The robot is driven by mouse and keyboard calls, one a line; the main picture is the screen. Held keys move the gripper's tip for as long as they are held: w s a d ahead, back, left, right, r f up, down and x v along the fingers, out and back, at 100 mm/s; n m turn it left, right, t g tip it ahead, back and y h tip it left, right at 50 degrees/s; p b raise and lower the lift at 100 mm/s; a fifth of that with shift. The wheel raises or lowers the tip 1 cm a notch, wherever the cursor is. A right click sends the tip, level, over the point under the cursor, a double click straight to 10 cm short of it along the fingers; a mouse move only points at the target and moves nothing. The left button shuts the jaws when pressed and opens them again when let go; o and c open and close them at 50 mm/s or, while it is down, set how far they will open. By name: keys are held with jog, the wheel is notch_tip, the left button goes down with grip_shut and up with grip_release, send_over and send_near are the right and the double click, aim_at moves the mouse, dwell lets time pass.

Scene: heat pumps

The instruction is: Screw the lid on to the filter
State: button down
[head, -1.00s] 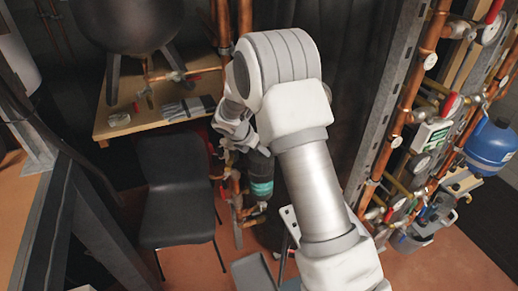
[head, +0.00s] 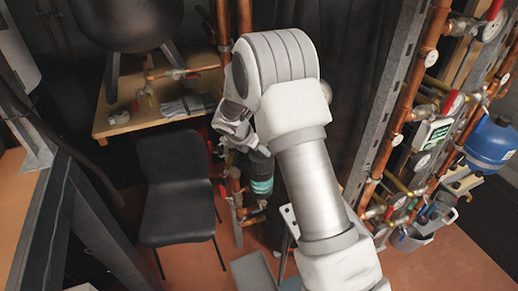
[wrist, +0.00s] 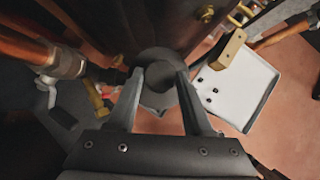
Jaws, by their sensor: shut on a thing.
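The filter (head: 261,181) is a dark upright cylinder with a teal band, in the head view just below and right of my wrist. My gripper (wrist: 158,74) is shut on a dark round lid (wrist: 158,92), one finger on each side of it in the wrist view. In the head view my fingers and the lid are largely hidden by my own arm. The lid is at the top of the filter, but I cannot tell whether its thread is engaged.
A white bracket plate (wrist: 238,88) lies right of my gripper in the wrist view. A copper pipe (wrist: 28,45) with fittings is on its left. A black chair (head: 178,185) and a wooden bench (head: 112,128) stand left of the filter; a pipe rack (head: 400,105) stands right.

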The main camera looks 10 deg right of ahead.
jog(key=shift+f, duration=0.1)
dwell(0.3)
jog(key=shift+w+m+g+h+p, duration=0.15)
jog(key=shift+m+g+h+p, duration=0.25)
jog(key=shift+m, duration=0.5)
jog(key=shift+a+m+g+p, duration=0.1)
jog(key=shift+m+g+p, duration=0.25)
jog(key=shift+m, duration=0.55)
jog(key=shift+w, duration=0.1)
jog(key=m+g, duration=0.2)
jog(key=shift+w+m+h+p, duration=0.15)
jog(key=shift+m+h+p, duration=0.25)
jog(key=shift+m, duration=0.3)
jog(key=shift+w+m+g, duration=0.15)
jog(key=shift+m+g, duration=1)
jog(key=shift+m, duration=0.55)
